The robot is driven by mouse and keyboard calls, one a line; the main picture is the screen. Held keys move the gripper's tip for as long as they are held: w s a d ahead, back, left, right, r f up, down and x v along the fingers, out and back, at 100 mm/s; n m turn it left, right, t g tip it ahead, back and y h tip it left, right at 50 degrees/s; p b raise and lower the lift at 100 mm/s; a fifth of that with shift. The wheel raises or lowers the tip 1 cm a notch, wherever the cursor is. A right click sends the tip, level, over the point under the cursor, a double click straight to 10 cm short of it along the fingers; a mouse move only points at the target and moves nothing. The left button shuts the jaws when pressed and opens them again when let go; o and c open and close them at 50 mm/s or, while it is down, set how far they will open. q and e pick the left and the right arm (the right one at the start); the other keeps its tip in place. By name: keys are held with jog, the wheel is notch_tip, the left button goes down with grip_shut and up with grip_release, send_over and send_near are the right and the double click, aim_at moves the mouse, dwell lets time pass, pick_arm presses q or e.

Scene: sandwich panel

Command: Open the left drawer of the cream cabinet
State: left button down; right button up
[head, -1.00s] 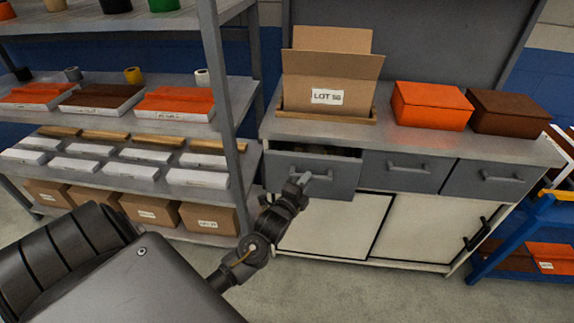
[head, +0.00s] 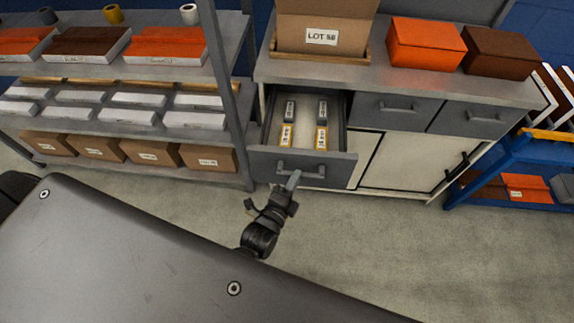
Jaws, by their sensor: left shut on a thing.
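The cream cabinet (head: 397,163) has a grey top and a row of three grey drawers. Its left drawer (head: 261,164) is pulled well out. Inside it lie two dark items and two yellow items with labels. My left gripper (head: 293,181) is shut on the drawer's bar handle (head: 315,172) near the handle's left end. The middle drawer (head: 395,109) and the right drawer (head: 472,120) are shut. My right gripper is not in view.
A cardboard box (head: 322,38), an orange box (head: 427,44) and a brown box (head: 500,52) stand on the cabinet top. A shelf rack (head: 225,100) stands at the left, a blue cart (head: 482,187) at the right. The floor in front is clear.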

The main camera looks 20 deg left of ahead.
pick_arm(q)
jog(key=shift+s+d, duration=0.4)
jog(key=shift+d, duration=0.1)
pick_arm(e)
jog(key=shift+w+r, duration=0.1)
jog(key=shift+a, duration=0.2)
pick_arm(q)
jog(key=c, duration=1.4)
grip_release()
jog(key=shift+w+d, duration=0.1)
jog(key=shift+d, duration=0.05)
jog(key=shift+c, duration=0.2)
jog(key=shift+o, duration=0.2)
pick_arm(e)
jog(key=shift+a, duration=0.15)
pick_arm(q)
jog(key=shift+a, duration=0.25)
